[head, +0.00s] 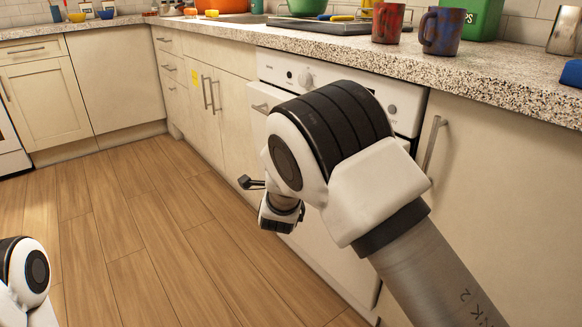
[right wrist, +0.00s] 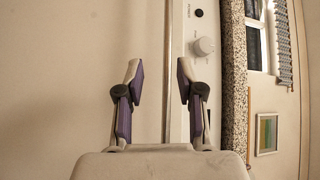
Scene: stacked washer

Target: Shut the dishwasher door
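The dishwasher is set under the counter, and its white control panel (head: 400,98) with a round knob shows in the head view. Its door (head: 335,255) looks upright and close to the cabinet front. My right arm hides much of it, so I cannot tell whether it is fully flush. My right gripper (head: 252,183) is in front of the door, mostly hidden behind my wrist. In the right wrist view the right gripper (right wrist: 159,78) has its two fingers apart with nothing between them, facing a pale panel and the control panel (right wrist: 203,75). My left gripper is out of view.
A cabinet handle (head: 433,143) sticks out right of the dishwasher. The wooden floor (head: 130,220) is clear at left.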

